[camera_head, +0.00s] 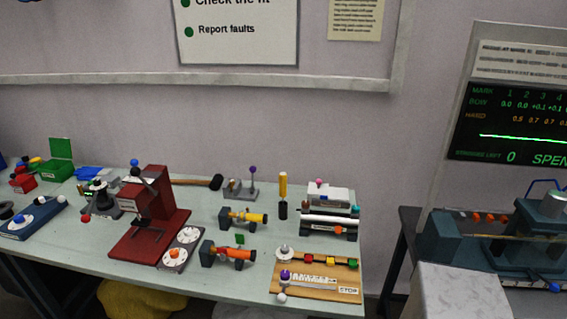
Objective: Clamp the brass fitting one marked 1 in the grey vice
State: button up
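My gripper is not in view. No mark "1" can be read on any part at this size, so I cannot tell which thing is brass fitting one. A yellow brass-coloured cylinder (246,217) lies in a dark holder on the bench, and an orange one (234,253) lies in a similar holder nearer the front. I cannot tell for sure which thing is the grey vice. A grey device (100,199) with a dark top and a red ball stands left of the red press, and its jaws cannot be made out.
The pale green bench (205,292) carries a red press (150,208), a dial plate (181,247), a hammer (213,182), a yellow-handled tool (283,189) and a wooden board (318,278). At right stand a dark machine (500,243), a screen (512,120) and a pale block (462,292).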

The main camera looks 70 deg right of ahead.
aim_at(253, 169)
jog(key=z, duration=0.25)
jog(key=i, duration=0.95)
jog(key=z, duration=0.45)
